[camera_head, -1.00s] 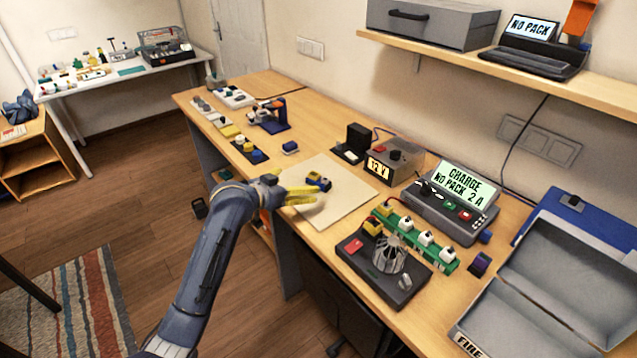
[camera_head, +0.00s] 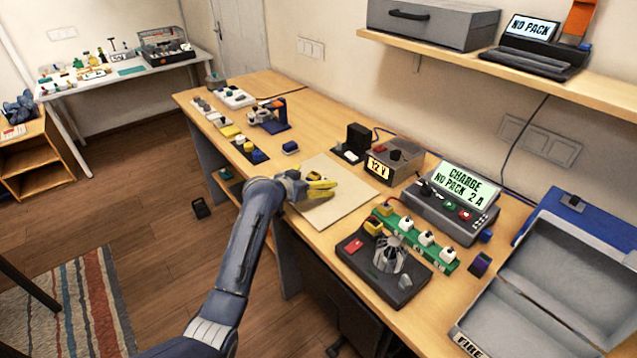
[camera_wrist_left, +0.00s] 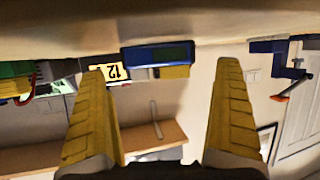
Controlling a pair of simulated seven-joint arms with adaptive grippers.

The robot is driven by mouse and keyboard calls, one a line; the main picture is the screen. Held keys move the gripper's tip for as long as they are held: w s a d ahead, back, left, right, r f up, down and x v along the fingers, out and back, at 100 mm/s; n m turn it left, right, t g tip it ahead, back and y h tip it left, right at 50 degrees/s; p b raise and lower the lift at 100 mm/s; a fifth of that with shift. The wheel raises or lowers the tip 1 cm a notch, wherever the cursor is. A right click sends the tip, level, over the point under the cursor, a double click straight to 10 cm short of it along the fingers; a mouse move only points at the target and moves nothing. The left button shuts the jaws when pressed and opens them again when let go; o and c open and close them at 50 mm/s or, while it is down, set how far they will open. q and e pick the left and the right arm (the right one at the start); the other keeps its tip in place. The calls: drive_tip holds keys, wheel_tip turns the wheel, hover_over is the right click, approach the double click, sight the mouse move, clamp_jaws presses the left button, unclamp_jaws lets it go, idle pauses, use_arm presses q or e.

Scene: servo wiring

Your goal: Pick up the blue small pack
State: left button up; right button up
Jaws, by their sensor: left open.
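My left gripper (camera_head: 328,188) has yellow fingers and is low over the pale mat (camera_head: 345,212) on the workbench. It is open, and its fingers stand well apart in the left wrist view (camera_wrist_left: 165,68). A small blue pack (camera_wrist_left: 157,56) with a yellow part shows in that upside-down view, between and beyond the fingertips, with neither finger seen touching it. Another small blue block (camera_head: 290,147) lies on the bench beyond the mat. My right gripper is not in view.
A 12 V supply box (camera_head: 392,162) and a charger (camera_head: 450,205) reading "NO PACK" stand right of the mat. A green strip with white plugs (camera_head: 425,238) and a dark fan base (camera_head: 383,268) are nearer. An open grey case (camera_head: 560,270) is at far right.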

use_arm(q)
drive_tip(key=shift+w+d+f, duration=0.1)
drive_tip(key=shift+w+d, duration=0.05)
drive_tip(key=c, duration=1.4)
